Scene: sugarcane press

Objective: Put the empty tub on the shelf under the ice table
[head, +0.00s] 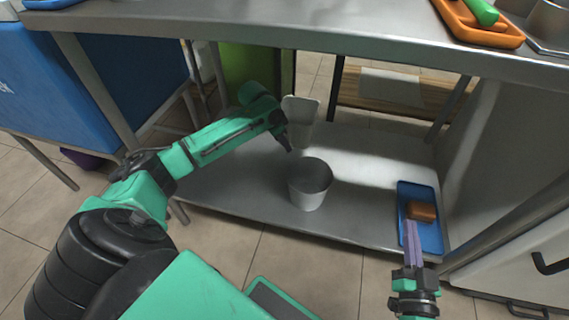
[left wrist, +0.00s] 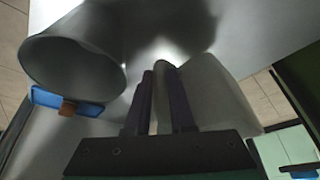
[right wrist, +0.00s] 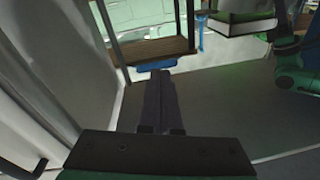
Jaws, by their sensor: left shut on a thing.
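A pale grey tapered tub (head: 301,118) is in my left gripper (head: 287,143), over the shelf (head: 235,193) under the steel table. In the left wrist view the fingers (left wrist: 160,98) pinch the tub's wall (left wrist: 215,95). The tub is wider at its top; I cannot tell whether its base touches the shelf. I cannot see into it. A grey-white bucket (head: 310,190) stands upright on the shelf just in front of the tub and shows in the left wrist view (left wrist: 75,75). My right gripper (head: 411,240) is shut and empty, its fingers together (right wrist: 160,100), near the shelf's right front.
A blue tray (head: 428,231) with a brown block (head: 421,211) lies at the shelf's right. The steel tabletop (head: 260,28) overhangs the shelf, with an orange tray (head: 470,28) on top. Table legs stand at the sides. Shelf left of the bucket is clear.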

